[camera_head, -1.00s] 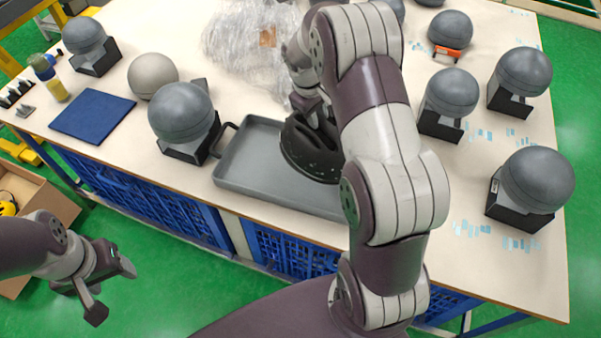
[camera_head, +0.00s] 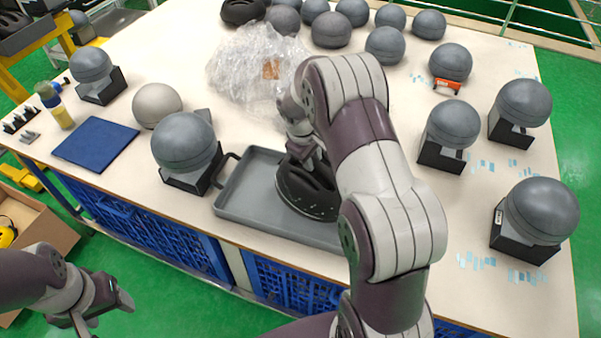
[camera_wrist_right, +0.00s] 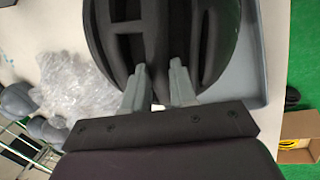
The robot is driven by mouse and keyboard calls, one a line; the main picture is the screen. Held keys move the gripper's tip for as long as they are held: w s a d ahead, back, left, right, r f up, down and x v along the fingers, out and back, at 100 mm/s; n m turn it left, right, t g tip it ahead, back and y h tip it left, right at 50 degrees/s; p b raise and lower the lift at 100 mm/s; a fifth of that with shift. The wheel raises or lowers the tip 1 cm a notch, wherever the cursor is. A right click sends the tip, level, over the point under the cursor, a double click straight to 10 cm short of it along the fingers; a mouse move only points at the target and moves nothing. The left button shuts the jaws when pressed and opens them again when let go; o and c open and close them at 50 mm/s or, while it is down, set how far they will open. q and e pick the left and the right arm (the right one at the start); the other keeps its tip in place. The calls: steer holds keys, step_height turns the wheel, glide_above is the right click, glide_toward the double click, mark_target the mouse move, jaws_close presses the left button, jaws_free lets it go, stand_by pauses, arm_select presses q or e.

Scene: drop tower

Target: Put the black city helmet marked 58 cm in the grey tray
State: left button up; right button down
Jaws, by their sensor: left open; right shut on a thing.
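A black helmet (camera_head: 303,193) is in the grey tray (camera_head: 262,215), over its right part, partly hidden by my right arm. I cannot tell whether it rests on the tray floor. My right gripper (camera_head: 306,158) is shut on the helmet from above. In the right wrist view the helmet's vented shell (camera_wrist_right: 155,40) fills the top middle, with the right gripper's fingers (camera_wrist_right: 160,88) at its vents. No size mark is readable. My left gripper (camera_head: 105,312) is open and empty, off the table's front edge at the lower left.
Several grey head forms stand around, one (camera_head: 185,145) close left of the tray and others (camera_head: 449,130) to the right. Clear plastic wrap (camera_head: 245,70) lies behind the tray. A blue pad (camera_head: 95,143) lies at left. Another black helmet (camera_head: 243,10) sits at the back.

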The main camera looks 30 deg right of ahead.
mark_target(301, 174)
steer(key=shift+w+a+f+p, duration=0.1)
steer(key=shift+a+f, duration=0.35)
steer(key=shift+f, duration=0.55)
steer(key=shift+w+a+f+p, duration=0.15)
steer(key=shift+a+f, duration=0.35)
steer(key=shift+f, duration=0.5)
steer(key=shift+w+a+f+p, duration=0.1)
steer(key=shift+a+f, duration=0.35)
steer(key=shift+f, duration=0.55)
steer(key=c, duration=0.9)
jaws_free()
steer(key=shift+s, duration=0.1)
steer(key=shift+r, duration=0.25)
steer(key=v, duration=1.2)
steer(key=s+a+m+y, duration=0.1)
steer(key=s+a, duration=0.3)
steer(key=s, duration=0.5)
steer(key=s+a+m+y, duration=0.1)
steer(key=s+a+m, duration=0.2)
steer(key=s, duration=0.6)
steer(key=shift+s+a+r+m+y+b, duration=0.2)
steer(key=shift+a+r+m+y+b, duration=0.1)
steer(key=shift+a+y+b, duration=0.15)
